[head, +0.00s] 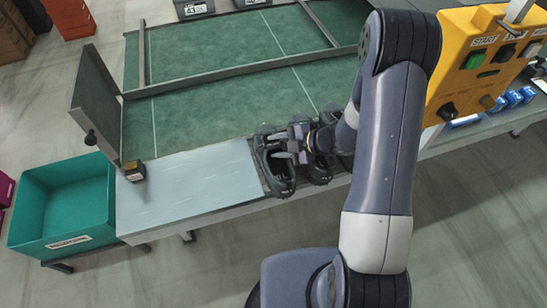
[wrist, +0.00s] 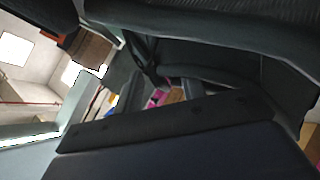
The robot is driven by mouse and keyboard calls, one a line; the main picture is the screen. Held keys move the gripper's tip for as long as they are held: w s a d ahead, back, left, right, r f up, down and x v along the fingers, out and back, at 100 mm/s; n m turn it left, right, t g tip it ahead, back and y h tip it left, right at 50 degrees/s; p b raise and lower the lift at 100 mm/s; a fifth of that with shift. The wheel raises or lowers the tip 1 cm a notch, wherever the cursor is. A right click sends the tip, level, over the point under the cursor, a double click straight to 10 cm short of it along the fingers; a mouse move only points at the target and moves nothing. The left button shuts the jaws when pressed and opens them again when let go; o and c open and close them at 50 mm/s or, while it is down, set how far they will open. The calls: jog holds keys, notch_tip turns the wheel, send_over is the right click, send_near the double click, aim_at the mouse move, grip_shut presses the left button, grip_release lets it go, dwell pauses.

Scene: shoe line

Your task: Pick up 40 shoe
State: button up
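Dark shoes stand side by side at the end of the green conveyor, at the right edge of the pale plate. The leftmost dark shoe (head: 280,181) shows most clearly; another dark shoe (head: 318,174) is just right of it, partly hidden by my arm. No size number is readable on them. My gripper (head: 293,157) is down at the shoes, its fingers over or against the leftmost one. In the wrist view, dark shoe material (wrist: 215,70) fills the upper part, very close. Whether the fingers grip a shoe is hidden.
A teal bin (head: 32,205) stands left. A yellow control box (head: 485,60) is at right. Grey bins with number labels (head: 194,9) stand at the back.

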jog(key=shift+a, duration=0.1)
grip_shut()
dwell(0.3)
